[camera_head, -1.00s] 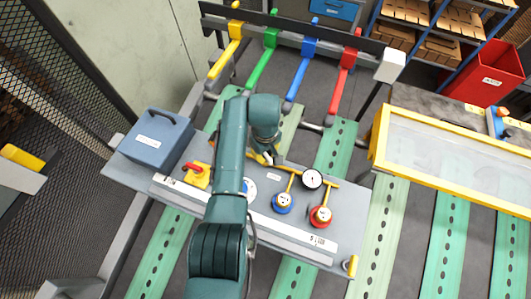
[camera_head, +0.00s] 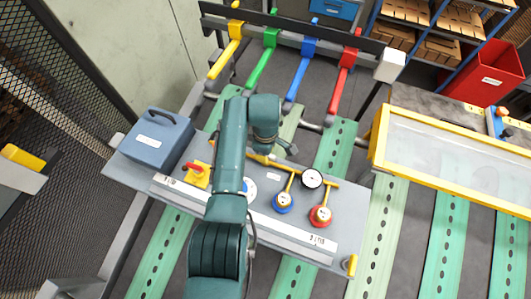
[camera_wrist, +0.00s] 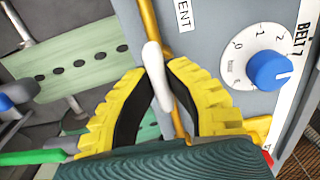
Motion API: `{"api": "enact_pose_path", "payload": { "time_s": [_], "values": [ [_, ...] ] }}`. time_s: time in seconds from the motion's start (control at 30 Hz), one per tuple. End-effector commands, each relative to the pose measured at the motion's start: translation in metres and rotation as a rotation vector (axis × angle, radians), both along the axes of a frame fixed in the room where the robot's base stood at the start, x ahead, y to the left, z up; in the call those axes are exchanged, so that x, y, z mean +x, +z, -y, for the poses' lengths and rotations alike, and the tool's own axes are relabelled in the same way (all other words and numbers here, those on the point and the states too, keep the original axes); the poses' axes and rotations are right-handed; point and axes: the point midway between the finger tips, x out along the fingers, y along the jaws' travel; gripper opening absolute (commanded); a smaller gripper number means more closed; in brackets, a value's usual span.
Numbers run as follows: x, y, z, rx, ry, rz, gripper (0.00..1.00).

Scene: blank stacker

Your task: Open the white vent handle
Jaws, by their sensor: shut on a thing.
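The white vent handle (camera_wrist: 156,70) is a slim white lever beside a brass-yellow pipe (camera_wrist: 148,22) in the wrist view. A label ending in "ENT" (camera_wrist: 183,14) is on the grey panel next to it. My gripper (camera_wrist: 160,82) has yellow ribbed fingers with dark inner pads, closed around the handle from both sides. In the head view my arm covers the handle and most of the gripper.
A blue dial (camera_wrist: 269,69) is right of the handle. The panel (camera_head: 330,236) also carries a gauge (camera_head: 312,179), a blue valve (camera_head: 283,202), a red valve (camera_head: 320,215) and a red-handled switch (camera_head: 194,170). A blue box (camera_head: 152,144) stands at its left end.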

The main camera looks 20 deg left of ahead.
Motion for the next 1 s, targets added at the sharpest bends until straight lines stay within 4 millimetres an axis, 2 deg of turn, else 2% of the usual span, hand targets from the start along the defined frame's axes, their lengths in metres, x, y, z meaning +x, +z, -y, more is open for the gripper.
{"api": "enact_pose_path", "payload": {
  "time_s": [0.33, 0.37, 0.5, 0.83, 1.0],
  "values": [
    [-0.001, -0.003, 0.000, 0.001, 0.004, -0.003, 0.00],
    [-0.001, -0.003, 0.000, 0.001, 0.004, -0.003, 0.16],
    [-0.001, -0.002, 0.000, 0.001, 0.003, -0.002, 0.42],
    [0.000, 0.003, 0.000, 0.001, 0.002, 0.001, 0.42],
    [0.001, 0.032, 0.000, 0.002, 0.002, 0.004, 0.42]
  ]
}}
